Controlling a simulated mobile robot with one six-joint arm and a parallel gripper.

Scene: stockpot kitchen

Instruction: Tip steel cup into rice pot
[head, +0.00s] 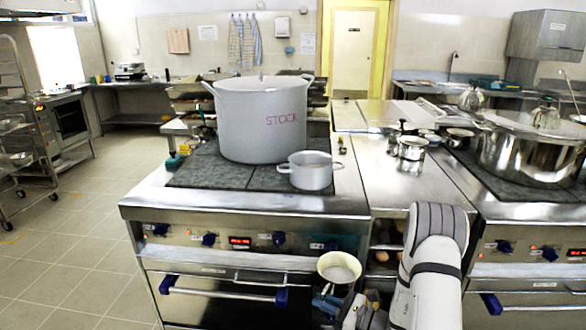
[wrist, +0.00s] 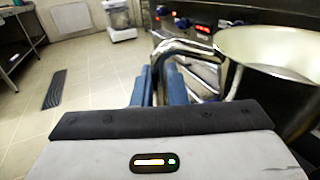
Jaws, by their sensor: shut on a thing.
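The steel cup (head: 339,261) is in front of the stove, below the cooktop edge, with its open mouth up and pale contents inside. In the wrist view the cup (wrist: 268,50) is at the right, its bent metal handle reaching to the blue fingers. My gripper (wrist: 157,88) is shut on this handle; in the head view the gripper (head: 328,300) is partly hidden beside the cup. A small white two-handled pot (head: 310,176) stands open on the cooktop's front right; no label on it is readable, so I cannot confirm it is the rice pot.
A big grey pot (head: 262,120) marked STOCK stands behind the small pot. The cooktop (head: 215,175) has bare room at front left. Small metal pots (head: 412,148) stand on the counter to the right. A large steel pot (head: 525,155) is at far right.

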